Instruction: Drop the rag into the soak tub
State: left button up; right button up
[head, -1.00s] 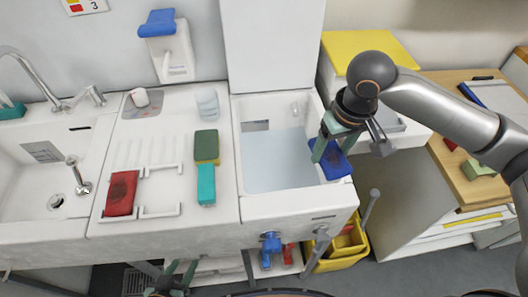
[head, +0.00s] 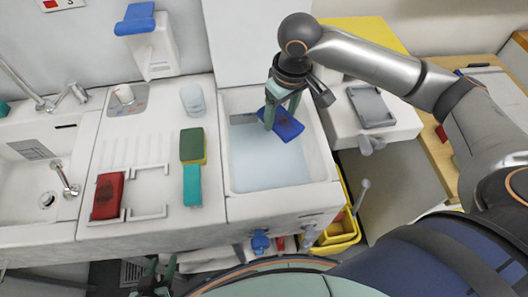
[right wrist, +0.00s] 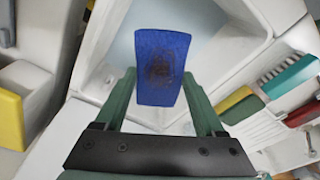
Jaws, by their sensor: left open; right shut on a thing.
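The rag (head: 286,124) is blue with a dark stain. My right gripper (head: 282,112) is shut on it and holds it over the far part of the soak tub (head: 230,172), a white basin with pale water. In the right wrist view the rag (right wrist: 160,65) sits between the two green fingers (right wrist: 160,95), with the tub's water and rim behind it. How high it hangs above the water is hard to tell. My left gripper (head: 158,276) is open and empty at the bottom edge of the head view, below the counter front.
A grey tray (head: 371,107) lies right of the tub. A yellow bucket (head: 342,230) stands below.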

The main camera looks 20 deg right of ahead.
jog(key=shift+f, duration=0.7)
notch_tip(320, 180, down, 4)
jog(key=b, duration=0.3)
jog(key=shift+f+b, duration=0.2)
jog(key=shift+b, duration=0.2)
jog(key=o, duration=1.3)
jog(key=shift+o, duration=0.2)
jog(key=r, duration=0.4)
jog(key=s+r, duration=0.1)
jog(key=r, duration=0.2)
jog(key=r+p, duration=0.1)
jog(key=r, duration=0.3)
jog(key=shift+s+d+r, duration=0.2)
jog(key=shift+d+r, duration=0.05)
jog(key=shift+r, duration=0.1)
jog(key=shift+s+r, duration=0.1)
jog(key=shift+r, duration=0.3)
